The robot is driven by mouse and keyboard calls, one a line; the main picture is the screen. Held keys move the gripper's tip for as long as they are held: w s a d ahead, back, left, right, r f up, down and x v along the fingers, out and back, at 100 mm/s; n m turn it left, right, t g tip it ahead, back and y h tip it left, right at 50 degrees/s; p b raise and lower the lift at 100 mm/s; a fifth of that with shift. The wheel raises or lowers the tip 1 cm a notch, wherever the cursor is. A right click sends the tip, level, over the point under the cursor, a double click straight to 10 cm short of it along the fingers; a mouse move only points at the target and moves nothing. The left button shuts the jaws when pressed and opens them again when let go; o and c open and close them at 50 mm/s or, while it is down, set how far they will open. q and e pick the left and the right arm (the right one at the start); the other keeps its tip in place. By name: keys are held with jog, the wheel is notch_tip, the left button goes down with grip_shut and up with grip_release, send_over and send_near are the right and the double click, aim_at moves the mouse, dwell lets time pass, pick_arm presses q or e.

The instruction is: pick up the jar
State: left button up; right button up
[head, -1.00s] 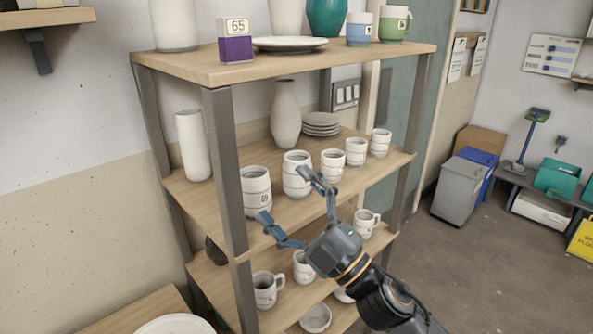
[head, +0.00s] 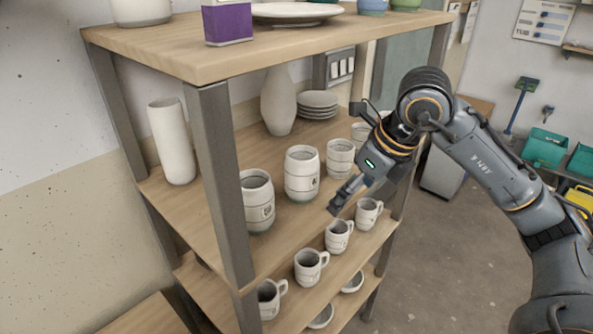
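Several whitish barrel-shaped jars stand upright in a row on the middle shelf in the head view. The nearest jar (head: 257,203) is partly cut off by the front shelf post. A second jar (head: 302,174) stands behind it, then a third jar (head: 340,159). A fourth jar (head: 360,132) is partly hidden by my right gripper. I cannot tell which jar is meant. My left gripper is out of view.
The shelf's top board (head: 270,45) overhangs the jars, and a dark front post (head: 220,185) stands at left. A tall cylinder (head: 172,142), a vase (head: 279,102) and stacked plates (head: 317,105) share the shelf. Handled mugs (head: 311,266) stand below.

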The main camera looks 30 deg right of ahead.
aim_at(315, 173)
jog(key=w+p, duration=0.1)
jog(key=w, duration=0.1)
jog(key=w+a+p, duration=0.1)
jog(key=w, duration=0.1)
jog(key=w+a+p, duration=0.1)
jog(key=w, duration=0.1)
jog(key=shift+w+a+r, duration=0.25)
jog(key=shift+w, duration=0.05)
jog(key=shift+w+f+p, duration=0.1)
jog(key=shift+w+p, duration=0.2)
jog(key=shift+w+a+p, duration=0.3)
jog(key=shift+w+p, duration=0.1)
jog(key=shift+w, duration=0.1)
jog(key=shift+w+a+f+p, duration=0.1)
jog(key=shift+w+a+p, duration=0.2)
jog(key=shift+w, duration=0.35)
jog(key=shift+w+a+f+p, duration=0.15)
jog(key=shift+w+p, duration=0.2)
jog(key=shift+w, duration=0.25)
jog(key=x, duration=0.2)
jog(key=shift+w+f, duration=0.15)
jog(key=shift+f, duration=0.15)
jog(key=shift+d, duration=0.1)
jog(key=c, duration=1.5)
jog(key=shift+c, duration=0.2)
jog(key=shift+r, duration=0.15)
